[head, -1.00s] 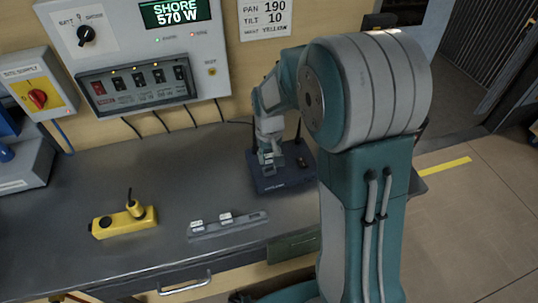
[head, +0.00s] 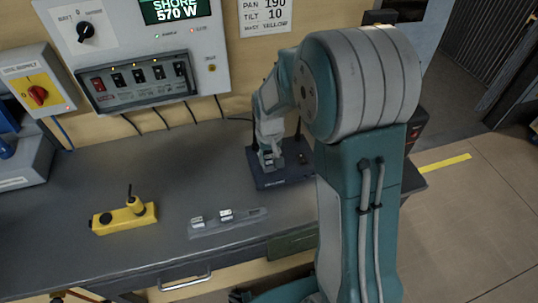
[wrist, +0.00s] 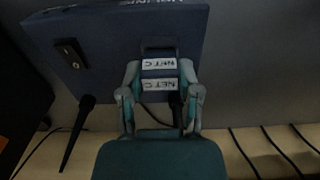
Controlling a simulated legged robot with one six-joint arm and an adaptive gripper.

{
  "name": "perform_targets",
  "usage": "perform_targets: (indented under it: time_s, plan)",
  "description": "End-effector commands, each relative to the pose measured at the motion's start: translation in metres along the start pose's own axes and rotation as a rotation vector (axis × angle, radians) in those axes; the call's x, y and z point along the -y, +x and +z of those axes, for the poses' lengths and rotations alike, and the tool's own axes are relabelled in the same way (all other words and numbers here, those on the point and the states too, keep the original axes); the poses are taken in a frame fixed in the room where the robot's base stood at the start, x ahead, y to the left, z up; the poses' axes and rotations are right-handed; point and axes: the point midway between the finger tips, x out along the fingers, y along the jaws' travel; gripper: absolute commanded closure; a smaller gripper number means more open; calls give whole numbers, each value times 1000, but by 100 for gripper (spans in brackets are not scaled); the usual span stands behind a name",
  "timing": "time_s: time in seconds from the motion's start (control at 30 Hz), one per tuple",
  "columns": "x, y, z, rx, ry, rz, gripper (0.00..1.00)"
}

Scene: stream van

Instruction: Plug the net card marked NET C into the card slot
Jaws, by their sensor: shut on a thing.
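My gripper (wrist: 159,78) is shut on the net card (wrist: 160,85), which bears white labels reading NET C, in the wrist view. The fingers are on both sides of it. The card is at the blue router box (wrist: 105,45), by a dark slot area (wrist: 158,44) on its top. I cannot tell how deep the card sits. In the head view my gripper (head: 270,161) is low over the blue box (head: 272,182) at the back of the bench, and the card is too small to make out clearly.
A grey rack (head: 240,225) with two white-labelled cards lies on the bench's front part. A yellow block (head: 122,219) with a black-tipped plug stands to its left. A panel (head: 140,70) with switches is on the wall. The box has black antennas (wrist: 77,132). Bench between is clear.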

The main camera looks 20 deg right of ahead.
Motion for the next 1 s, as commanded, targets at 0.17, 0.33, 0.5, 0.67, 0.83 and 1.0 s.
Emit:
perform_targets:
  time_s: [0.17,0.33,0.5,0.67,0.83,1.0]
  plan:
    - [0,4,0,0,0,0,84]
    - [0,6,0,-2,0,0,42]
    - [0,5,0,-1,0,0,16]
    - [0,5,0,-1,0,0,16]
    - [0,3,0,-2,0,0,16]
    - [0,-19,-1,-6,0,0,16]
